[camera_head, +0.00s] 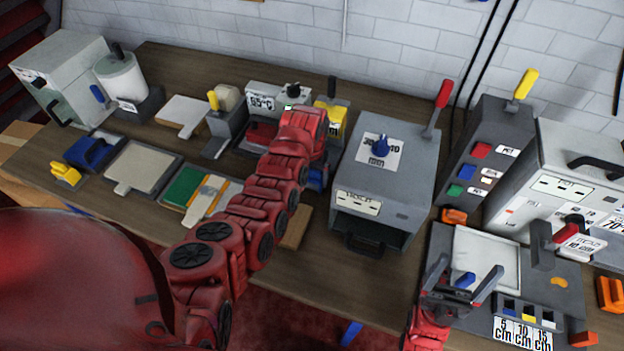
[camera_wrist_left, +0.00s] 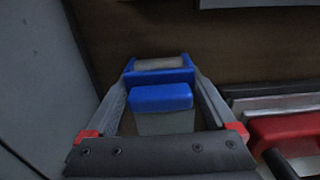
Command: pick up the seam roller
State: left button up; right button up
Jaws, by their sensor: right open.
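The seam roller shows in the left wrist view as a blue frame (camera_wrist_left: 160,98) with a pale grey roller (camera_wrist_left: 160,64) at its far end. My left gripper (camera_wrist_left: 161,80) has one finger along each side of it; I cannot tell whether the fingers press on it. In the head view my left forearm and wrist cover most of this spot, and only a small blue patch (camera_head: 317,180) shows beside the wrist. My right gripper (camera_head: 466,277) is open and empty, above the dark grey station at the lower right.
A grey box machine (camera_head: 385,185) with a red lever stands close to the right of my left wrist. Green and cream pads (camera_head: 190,187) lie left of my left arm. A grey button panel (camera_head: 478,150) and a white machine (camera_head: 555,170) fill the right side.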

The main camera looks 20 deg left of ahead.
aim_at(312, 169)
pick_arm(q)
jog(key=c, duration=0.6)
jog(key=shift+w+r, duration=0.1)
jog(key=shift+r+b, duration=0.4)
jog(key=shift+b, duration=0.2)
notch_tip(312, 169, up, 2)
jog(key=shift+b, duration=1.1)
jog(key=s+p, duration=0.2)
jog(key=s+r+p, duration=0.1)
jog(key=s+p, duration=0.3)
jog(key=shift+s+d+r+p, duration=0.1)
jog(key=shift+d+r+p, duration=0.05)
jog(key=shift+r+p, duration=0.2)
jog(key=s+p, duration=0.1)
jog(key=s, duration=0.3)
jog(key=s+p, duration=0.2)
jog(key=s, duration=0.3)
jog(key=shift+d+r, duration=0.15)
jog(key=shift+s, duration=0.45)
